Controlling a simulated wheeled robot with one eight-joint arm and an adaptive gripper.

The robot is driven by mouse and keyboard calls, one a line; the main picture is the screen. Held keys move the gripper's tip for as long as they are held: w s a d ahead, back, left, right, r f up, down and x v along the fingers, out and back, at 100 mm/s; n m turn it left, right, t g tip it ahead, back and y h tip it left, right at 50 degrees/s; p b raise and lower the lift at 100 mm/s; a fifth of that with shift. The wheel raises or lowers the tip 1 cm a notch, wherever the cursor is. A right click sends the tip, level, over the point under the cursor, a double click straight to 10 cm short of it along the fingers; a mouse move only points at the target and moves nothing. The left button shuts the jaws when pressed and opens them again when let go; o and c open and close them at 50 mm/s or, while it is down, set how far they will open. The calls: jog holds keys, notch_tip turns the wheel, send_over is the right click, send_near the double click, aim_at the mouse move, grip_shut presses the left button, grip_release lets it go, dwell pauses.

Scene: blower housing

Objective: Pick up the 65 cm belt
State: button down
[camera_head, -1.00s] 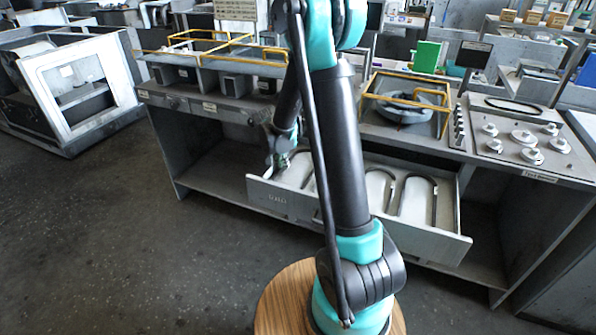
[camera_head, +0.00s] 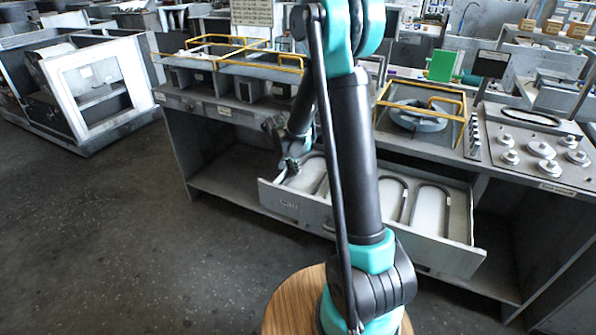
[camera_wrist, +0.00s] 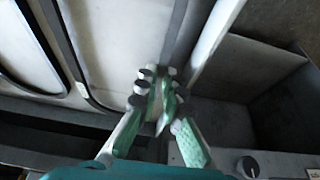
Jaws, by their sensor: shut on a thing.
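An open grey drawer (camera_head: 340,222) holds several dark U-shaped belts lying side by side, one of them a belt (camera_head: 431,188) near its right end. My gripper (camera_head: 288,168) is down at the drawer's left end. In the wrist view, my gripper (camera_wrist: 160,95) has its green fingers closed together at the right side of the leftmost belt (camera_wrist: 184,38), close to the drawer's end wall (camera_wrist: 212,35). It appears shut on that belt, but the fingertips hide the contact. I cannot read a length on any belt. My arm covers the drawer's middle.
The bench (camera_head: 225,110) above the drawer carries yellow-railed trays (camera_head: 418,115) and a panel with round knobs (camera_head: 540,150). A white-framed housing (camera_head: 95,90) stands at the left. The floor (camera_head: 150,240) in front of the drawer at left is clear.

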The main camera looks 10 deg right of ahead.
notch_tip(320, 180, up, 24)
jog(key=shift+r, duration=0.25)
dwell(0.7)
